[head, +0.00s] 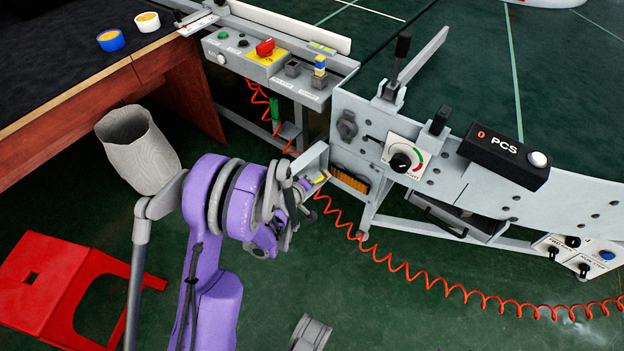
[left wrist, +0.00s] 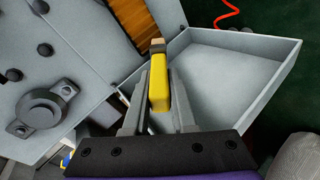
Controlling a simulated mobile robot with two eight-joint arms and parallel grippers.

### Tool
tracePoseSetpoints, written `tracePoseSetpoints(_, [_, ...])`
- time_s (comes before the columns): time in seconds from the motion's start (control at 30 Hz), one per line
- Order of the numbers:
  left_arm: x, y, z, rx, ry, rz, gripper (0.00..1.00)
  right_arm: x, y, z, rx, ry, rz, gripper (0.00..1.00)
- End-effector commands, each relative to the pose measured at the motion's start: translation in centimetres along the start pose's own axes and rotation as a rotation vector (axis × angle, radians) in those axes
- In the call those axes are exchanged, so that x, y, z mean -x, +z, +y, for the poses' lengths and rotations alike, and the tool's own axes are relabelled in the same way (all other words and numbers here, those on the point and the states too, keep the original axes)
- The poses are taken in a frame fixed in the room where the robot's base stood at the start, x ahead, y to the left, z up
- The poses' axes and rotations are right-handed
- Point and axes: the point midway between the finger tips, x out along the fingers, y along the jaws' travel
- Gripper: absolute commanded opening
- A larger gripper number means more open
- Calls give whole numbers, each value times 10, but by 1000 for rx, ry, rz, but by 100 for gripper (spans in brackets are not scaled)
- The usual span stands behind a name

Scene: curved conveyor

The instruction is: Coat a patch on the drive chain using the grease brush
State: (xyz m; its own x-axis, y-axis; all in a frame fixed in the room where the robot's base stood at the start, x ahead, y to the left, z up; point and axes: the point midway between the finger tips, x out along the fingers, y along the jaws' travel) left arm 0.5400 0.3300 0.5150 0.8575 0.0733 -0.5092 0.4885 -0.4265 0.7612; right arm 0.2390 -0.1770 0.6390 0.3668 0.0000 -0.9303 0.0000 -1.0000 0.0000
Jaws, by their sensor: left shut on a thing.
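The grease brush (left wrist: 159,88) has a yellow handle and a short tan tip. My left gripper (left wrist: 157,104) is shut on the handle, and the tip points away from the wrist. In the head view, my left gripper (head: 308,186) is at the open grey housing (head: 312,160) under the conveyor's end, with a bit of the yellow brush (head: 319,180) showing. An orange-brown ribbed strip, perhaps the drive chain (head: 350,180), shows in the opening, and also in the left wrist view (left wrist: 120,20). I cannot tell whether the tip touches it. My right gripper is not in view.
The conveyor side (head: 440,150) carries knobs, a lever and a PCS box (head: 503,156). A coiled red cable (head: 440,285) runs along the floor. A red stool (head: 60,290) stands lower left. A dark table (head: 60,60) with two small tubs is upper left.

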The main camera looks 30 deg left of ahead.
Motion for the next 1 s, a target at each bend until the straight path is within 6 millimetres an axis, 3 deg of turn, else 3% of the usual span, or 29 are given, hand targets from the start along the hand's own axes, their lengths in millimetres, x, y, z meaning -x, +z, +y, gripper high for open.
tracePoseSetpoints(1.0, [-10,0,6,1,0,-1,0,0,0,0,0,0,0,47])
